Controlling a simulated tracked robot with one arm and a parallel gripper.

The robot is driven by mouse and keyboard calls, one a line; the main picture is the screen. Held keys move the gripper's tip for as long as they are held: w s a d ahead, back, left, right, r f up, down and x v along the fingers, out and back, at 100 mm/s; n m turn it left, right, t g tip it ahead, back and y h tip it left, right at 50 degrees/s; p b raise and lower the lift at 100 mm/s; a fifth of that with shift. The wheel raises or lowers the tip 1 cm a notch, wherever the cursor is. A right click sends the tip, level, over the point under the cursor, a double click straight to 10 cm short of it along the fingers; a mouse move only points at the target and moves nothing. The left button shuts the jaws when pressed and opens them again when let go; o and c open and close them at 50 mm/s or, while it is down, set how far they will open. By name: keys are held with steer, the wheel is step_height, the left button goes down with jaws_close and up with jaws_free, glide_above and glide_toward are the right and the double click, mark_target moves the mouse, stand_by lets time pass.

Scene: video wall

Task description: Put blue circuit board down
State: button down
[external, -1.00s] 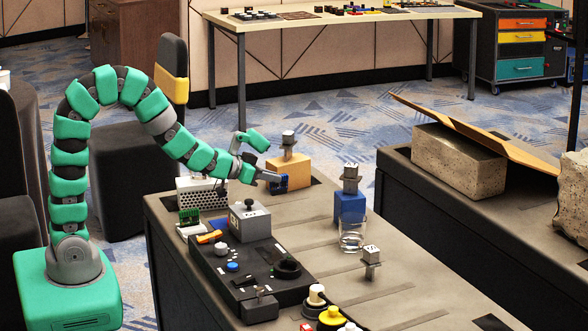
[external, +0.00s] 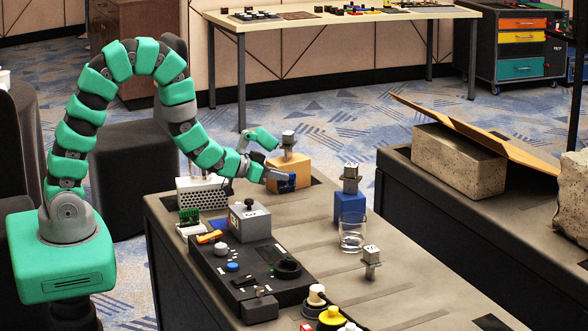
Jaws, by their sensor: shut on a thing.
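The blue circuit board (external: 281,187) is a small, dark blue piece at the end of my gripper (external: 284,178), low in front of the orange block (external: 291,168). My gripper is shut on it, with the grey fingertip end against the board. The board is small here, and I cannot tell whether its lower edge touches the table (external: 300,215).
A white perforated box (external: 200,193) and a green circuit board (external: 188,216) stand left of my gripper. A black control panel (external: 230,270), a blue block (external: 349,206) and a glass (external: 352,235) are nearer. Bare table lies between them.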

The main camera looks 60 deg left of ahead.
steer(key=shift+r+p, duration=0.1)
steer(key=shift+p, duration=0.2)
steer(key=w, duration=0.4)
steer(key=w+f+b, duration=0.1)
steer(key=w, duration=0.4)
steer(key=w+b, duration=0.1)
steer(key=w, duration=0.3)
steer(key=shift+w+f, duration=0.15)
steer(key=shift+f, duration=0.2)
steer(key=shift+f+b, duration=0.4)
steer(key=shift+f, duration=1.3)
steer(key=shift+f, duration=0.1)
steer(key=c, duration=1.4)
jaws_free()
steer(key=shift+r, duration=0.2)
steer(key=p+v, duration=0.1)
steer(key=v, duration=1.1)
